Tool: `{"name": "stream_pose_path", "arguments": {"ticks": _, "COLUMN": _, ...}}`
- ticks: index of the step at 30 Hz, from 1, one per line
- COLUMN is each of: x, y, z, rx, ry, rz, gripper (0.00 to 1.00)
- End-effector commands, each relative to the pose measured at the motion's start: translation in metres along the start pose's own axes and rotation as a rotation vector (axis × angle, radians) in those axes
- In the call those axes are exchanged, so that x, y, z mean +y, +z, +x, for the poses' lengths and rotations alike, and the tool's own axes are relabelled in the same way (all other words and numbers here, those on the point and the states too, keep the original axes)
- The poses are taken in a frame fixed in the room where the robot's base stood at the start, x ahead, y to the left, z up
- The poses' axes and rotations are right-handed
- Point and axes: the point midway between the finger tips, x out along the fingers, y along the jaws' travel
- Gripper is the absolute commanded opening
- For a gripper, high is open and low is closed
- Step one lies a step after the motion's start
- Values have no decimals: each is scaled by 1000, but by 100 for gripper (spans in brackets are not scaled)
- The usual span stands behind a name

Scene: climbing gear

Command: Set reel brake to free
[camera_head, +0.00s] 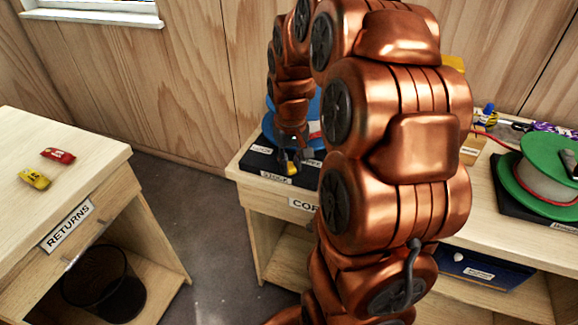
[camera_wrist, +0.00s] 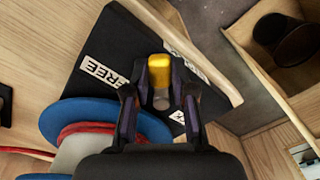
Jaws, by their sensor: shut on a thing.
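The reel with blue flanges (camera_wrist: 60,118) and red line stands on a black base (camera_wrist: 90,40). It also shows in the head view (camera_head: 314,108), partly behind my arm. The brake lever has a yellow handle (camera_wrist: 159,70) and stands beside the reel. My gripper (camera_wrist: 159,82) is shut on this handle, with one dark finger on each side. In the head view my gripper (camera_head: 290,158) is low over the base. A FREE label (camera_wrist: 103,71) lies left of the handle in the wrist view. Another label (camera_wrist: 186,50), partly hidden, lies to its right.
A green reel (camera_head: 530,170) stands on the same bench at the right, near a purple rope (camera_head: 552,129). A RETURNS table (camera_head: 70,140) at the left carries a red piece (camera_head: 58,155) and a yellow piece (camera_head: 34,179). A black bin (camera_head: 103,284) sits under it.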

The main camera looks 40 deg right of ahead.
Motion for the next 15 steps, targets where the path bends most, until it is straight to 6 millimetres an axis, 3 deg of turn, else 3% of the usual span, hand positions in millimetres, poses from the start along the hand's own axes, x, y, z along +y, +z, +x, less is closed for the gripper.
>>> {"name": "stream_pose_path", "arguments": {"ticks": 11, "x": 2, "y": 0, "z": 0, "rx": 0, "ry": 1, "rz": -49, "gripper": 0}}
{"name": "stream_pose_path", "arguments": {"ticks": 12, "x": 3, "y": 0, "z": 0, "rx": 0, "ry": 1, "rz": -48, "gripper": 26}}
{"name": "stream_pose_path", "arguments": {"ticks": 15, "x": 3, "y": 0, "z": 0, "rx": 0, "ry": 1, "rz": -48, "gripper": 36}}
